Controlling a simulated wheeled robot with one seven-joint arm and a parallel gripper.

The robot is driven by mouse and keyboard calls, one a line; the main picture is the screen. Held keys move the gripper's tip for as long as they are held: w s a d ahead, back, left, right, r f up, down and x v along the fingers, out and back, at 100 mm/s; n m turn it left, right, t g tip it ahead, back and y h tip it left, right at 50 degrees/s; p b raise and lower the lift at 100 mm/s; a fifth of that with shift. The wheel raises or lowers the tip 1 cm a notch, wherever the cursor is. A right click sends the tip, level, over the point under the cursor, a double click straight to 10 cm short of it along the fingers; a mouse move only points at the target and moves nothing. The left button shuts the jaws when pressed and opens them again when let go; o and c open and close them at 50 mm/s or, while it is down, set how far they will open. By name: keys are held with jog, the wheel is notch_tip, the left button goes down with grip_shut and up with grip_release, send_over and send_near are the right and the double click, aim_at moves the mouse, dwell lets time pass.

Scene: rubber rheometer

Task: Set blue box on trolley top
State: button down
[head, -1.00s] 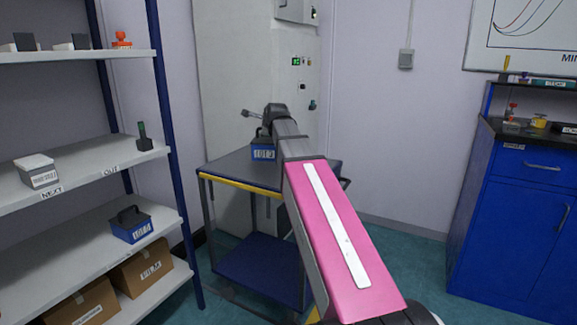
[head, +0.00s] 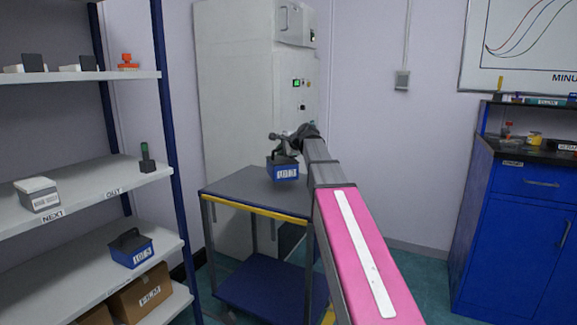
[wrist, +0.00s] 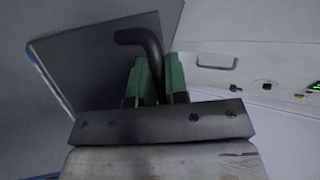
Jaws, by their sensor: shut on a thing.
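A blue box (head: 286,173) with a white label and dark handle shows in the head view, over the back right part of the trolley top (head: 235,191). My gripper (head: 284,146) is just above the box, shut on its handle. In the wrist view two green fingers (wrist: 157,82) close around the black handle (wrist: 143,38); the box body is hidden there. The grey trolley top also shows behind the handle in the wrist view (wrist: 85,62). I cannot tell whether the box touches the top or hangs slightly above it.
A tall pale cabinet (head: 232,80) stands right behind the trolley. A shelf rack (head: 90,178) at the left holds another blue box (head: 131,249), a grey box (head: 38,196) and cartons. A blue cupboard (head: 515,215) is at the right. The left of the trolley top is bare.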

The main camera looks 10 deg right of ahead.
jog(key=d, duration=0.1)
jog(key=w+d+f, duration=0.2)
jog(key=shift+d+f, duration=0.15)
jog(key=shift+d, duration=0.05)
jog(key=shift+s+f, duration=0.1)
jog(key=shift+f, duration=1.95)
jog(key=shift+f, duration=0.1)
jog(key=c, duration=1.1)
grip_release()
jog(key=v, duration=1.2)
